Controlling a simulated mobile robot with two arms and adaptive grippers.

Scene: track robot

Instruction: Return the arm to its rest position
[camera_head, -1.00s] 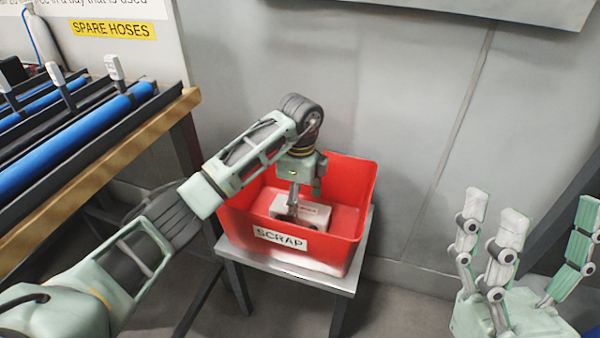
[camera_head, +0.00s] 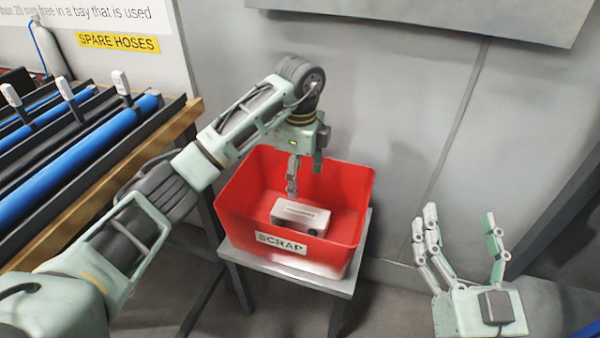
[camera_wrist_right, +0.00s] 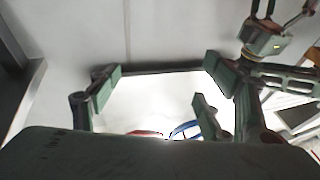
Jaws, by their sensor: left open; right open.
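My left gripper (camera_head: 297,178) hangs over the red scrap bin (camera_head: 340,195), fingers pointing down. It is open and its fingers are above a small white box (camera_head: 300,217) that lies inside the bin, apart from it. My left arm reaches in from the left. My right gripper (camera_head: 460,235) is at the lower right with fingers pointing up, open and empty. In the right wrist view its fingers (camera_wrist_right: 155,90) are spread wide with nothing between them. My left gripper also shows at the upper right of that view (camera_wrist_right: 265,38).
The bin, labelled SCRAP, stands on a small grey table (camera_head: 345,285) against a grey wall (camera_head: 380,90). A wooden-edged rack (camera_head: 150,140) with blue hoses (camera_head: 90,145) is at the left, close to my left arm. A dark slanted post (camera_head: 565,210) stands at the far right.

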